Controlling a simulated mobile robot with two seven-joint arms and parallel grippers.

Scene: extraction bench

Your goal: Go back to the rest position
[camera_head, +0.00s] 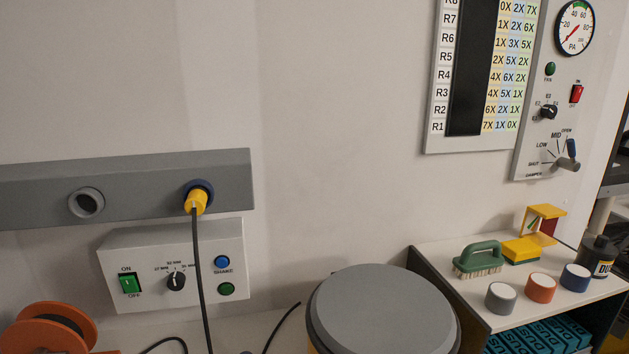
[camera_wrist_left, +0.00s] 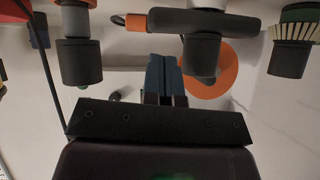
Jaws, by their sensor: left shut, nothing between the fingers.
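My left gripper (camera_wrist_left: 165,75) shows in the left wrist view, with its two blue fingers together and nothing between them. It is not visible in the head view. In the left wrist view dark cylindrical pieces (camera_wrist_left: 82,62) and a black bar with an orange end (camera_wrist_left: 190,20) lie beyond the fingers. An orange round thing (camera_wrist_left: 215,78) shows behind the fingertips to the right. My right gripper is in neither view.
In the head view a grey round lid (camera_head: 383,310) stands at the bottom centre. A shelf (camera_head: 440,262) at right carries a green brush (camera_head: 478,258), small round pots and a dark bottle (camera_head: 600,258). An orange reel (camera_head: 30,338) sits bottom left. A yellow plug (camera_head: 196,200) is in the wall rail.

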